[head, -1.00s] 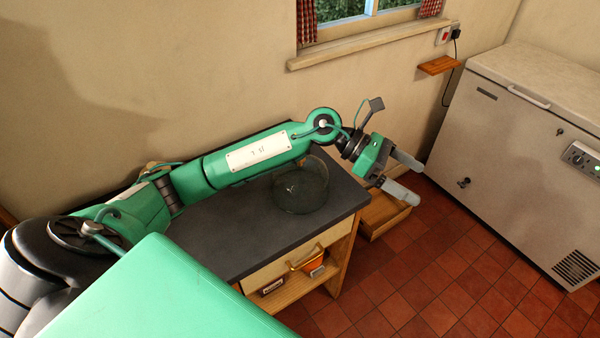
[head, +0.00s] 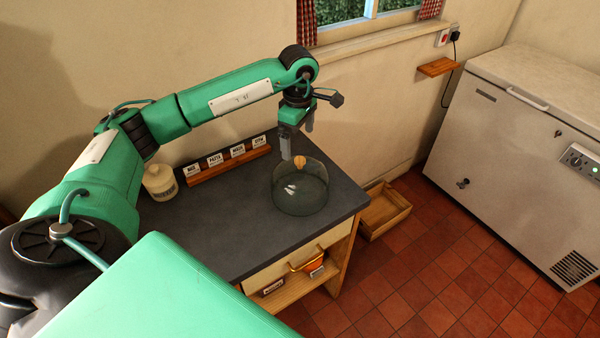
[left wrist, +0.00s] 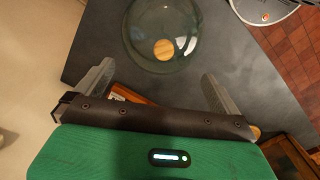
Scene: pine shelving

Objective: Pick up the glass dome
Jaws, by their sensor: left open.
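The glass dome (head: 300,192) is a clear, greenish cover with a round wooden knob on top. It stands upright on the dark counter (head: 225,235) near its right end. In the left wrist view the dome (left wrist: 190,25) is at the top, with its knob (left wrist: 165,49) beyond the fingertips. My left gripper (head: 297,142) points down just above and behind the dome, apart from it. Its two fingers are spread and empty, and they also show in the left wrist view (left wrist: 155,82). My right gripper is not in view.
A wooden rack of labelled cards (head: 228,160) and a cream jar (head: 160,182) stand at the back of the counter. An open wooden box (head: 385,208) is on the floor right of the counter. A white chest freezer (head: 520,150) stands at the right.

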